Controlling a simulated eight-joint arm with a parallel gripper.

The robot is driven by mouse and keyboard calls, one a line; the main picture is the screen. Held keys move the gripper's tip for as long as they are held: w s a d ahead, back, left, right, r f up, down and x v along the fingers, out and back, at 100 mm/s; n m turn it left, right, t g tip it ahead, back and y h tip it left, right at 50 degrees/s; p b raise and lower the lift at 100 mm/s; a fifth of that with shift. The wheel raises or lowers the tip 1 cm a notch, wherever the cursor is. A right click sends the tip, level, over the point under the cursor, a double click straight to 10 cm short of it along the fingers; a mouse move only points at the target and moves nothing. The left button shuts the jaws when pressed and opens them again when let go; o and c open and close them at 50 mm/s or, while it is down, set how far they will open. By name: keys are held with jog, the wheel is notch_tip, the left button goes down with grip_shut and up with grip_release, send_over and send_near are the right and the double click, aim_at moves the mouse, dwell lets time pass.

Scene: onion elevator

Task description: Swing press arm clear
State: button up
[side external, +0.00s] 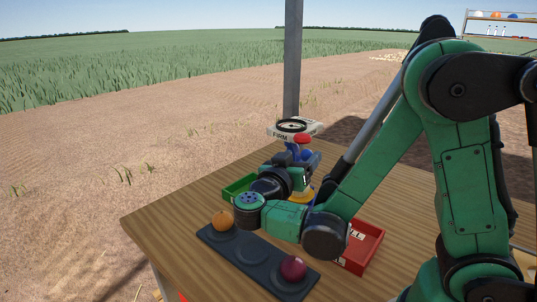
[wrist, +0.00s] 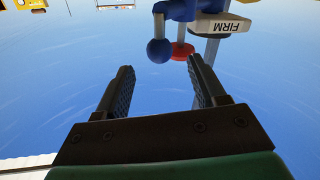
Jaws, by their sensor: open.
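The press arm looks to be the blue bar (wrist: 182,10) with a round blue knob (wrist: 159,50) hanging in the wrist view, which is upside down. The knob shows just past and between the fingertips of my gripper (wrist: 160,66), which is open and empty; no contact is visible. A red disc (wrist: 182,51) sits beside the knob. A white block marked FIRM (wrist: 222,24) adjoins the blue bar. In the side view the blue parts (side external: 298,154) stand under a red cap (side external: 302,138) and the FIRM dial (side external: 292,127). There my wrist hides the fingers and the press's lower part.
On the wooden table (side external: 175,205), a dark tray (side external: 262,264) holds an orange-yellow onion (side external: 222,220) and a purple onion (side external: 293,268). A green bin (side external: 238,187) and a red bin (side external: 367,243) flank my wrist. A grey post (side external: 292,60) rises behind the dial. The table's left part is clear.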

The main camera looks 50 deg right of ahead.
jog(key=shift+f, duration=0.35)
jog(key=shift+d+f, duration=0.1)
jog(key=shift+d, duration=0.15)
jog(key=shift+w+d, duration=0.25)
jog(key=shift+d, duration=1.05)
jog(key=shift+w+d, duration=0.25)
jog(key=shift+d, duration=1)
grip_shut()
